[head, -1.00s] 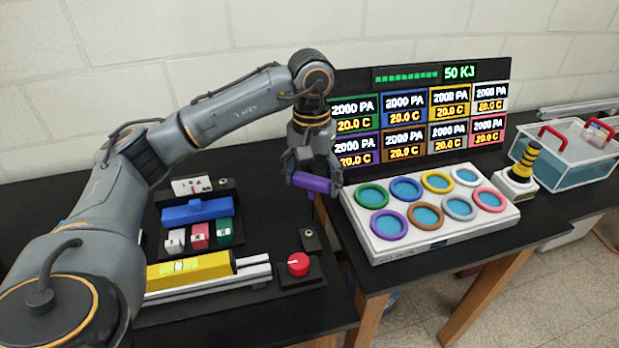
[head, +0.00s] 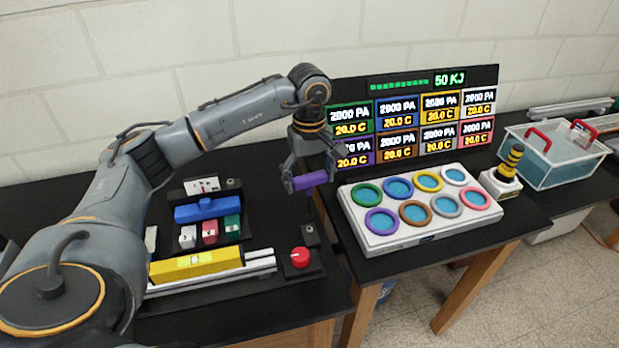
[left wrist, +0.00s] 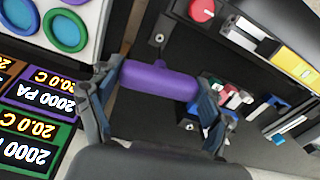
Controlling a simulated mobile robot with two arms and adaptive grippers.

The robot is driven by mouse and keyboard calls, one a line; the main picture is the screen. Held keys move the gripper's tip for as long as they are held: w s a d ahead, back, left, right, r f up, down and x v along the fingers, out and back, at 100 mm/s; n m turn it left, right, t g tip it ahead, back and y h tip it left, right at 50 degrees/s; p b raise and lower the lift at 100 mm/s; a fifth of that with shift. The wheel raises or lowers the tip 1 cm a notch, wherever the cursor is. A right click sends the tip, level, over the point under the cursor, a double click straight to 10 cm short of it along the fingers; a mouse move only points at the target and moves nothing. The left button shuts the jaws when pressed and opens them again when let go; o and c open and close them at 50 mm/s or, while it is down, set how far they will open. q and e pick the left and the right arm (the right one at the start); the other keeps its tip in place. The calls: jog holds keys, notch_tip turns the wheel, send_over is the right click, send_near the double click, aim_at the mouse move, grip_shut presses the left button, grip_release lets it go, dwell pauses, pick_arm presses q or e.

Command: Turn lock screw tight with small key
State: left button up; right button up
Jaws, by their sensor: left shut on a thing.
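The small key has a thick purple handle (head: 309,181), which also shows in the left wrist view (left wrist: 158,82). My left gripper (head: 306,180) is shut on this handle, one finger at each end, above the black bench near the gap beside the white panel. The key's tip is hard to make out. A small dark block with a grey round piece (head: 309,234), possibly the lock screw, sits behind the red knob. It shows above the handle in the left wrist view (left wrist: 158,39). The handle appears apart from it. My right gripper is not in view.
The red knob (head: 301,257) and yellow block on rails (head: 197,267) are at the front. A blue block (head: 207,209) stands behind small coloured blocks. Right are the white panel of coloured rings (head: 395,245), display board (head: 432,78), yellow-black stick (head: 513,157) and clear bin (head: 560,165).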

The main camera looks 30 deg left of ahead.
aim_at(309, 209)
pick_arm(q)
jog(key=shift+f+b, duration=2)
jog(key=shift+f, duration=0.4)
jog(key=shift+f+b, duration=0.4)
jog(key=shift+f+b, duration=0.55)
jog(key=shift+b, duration=0.1)
jog(key=shift+m+b, duration=0.35)
jog(key=shift+m, duration=0.35)
